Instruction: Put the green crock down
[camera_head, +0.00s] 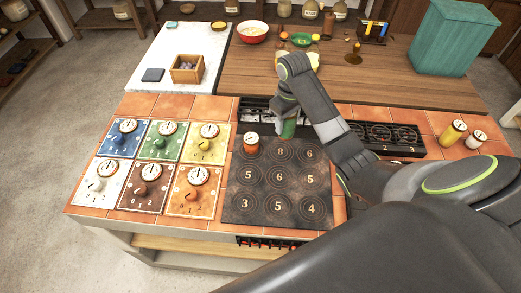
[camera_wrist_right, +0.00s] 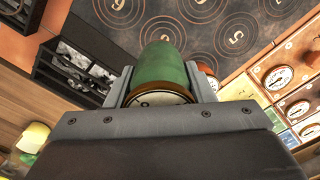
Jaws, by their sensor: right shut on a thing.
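The green crock (camera_head: 289,129) is held between the fingers of my right gripper (camera_head: 287,113), at the back edge of the dark numbered plate (camera_head: 267,196). The gripper hides its upper part in the head view. In the right wrist view the green crock (camera_wrist_right: 162,64) sits between the two fingers (camera_wrist_right: 160,82), with its pale round end towards the camera. I cannot tell whether its base touches the surface. My left gripper is not in view.
An orange crock (camera_head: 252,144) stands on the plate's back left ring. Coloured dial panels (camera_head: 159,139) lie to the left. Dark racks (camera_head: 385,139) stand behind and right of the plate. Yellow (camera_head: 453,133) and red-brown (camera_head: 476,139) jars stand at the right. The plate's front rings are clear.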

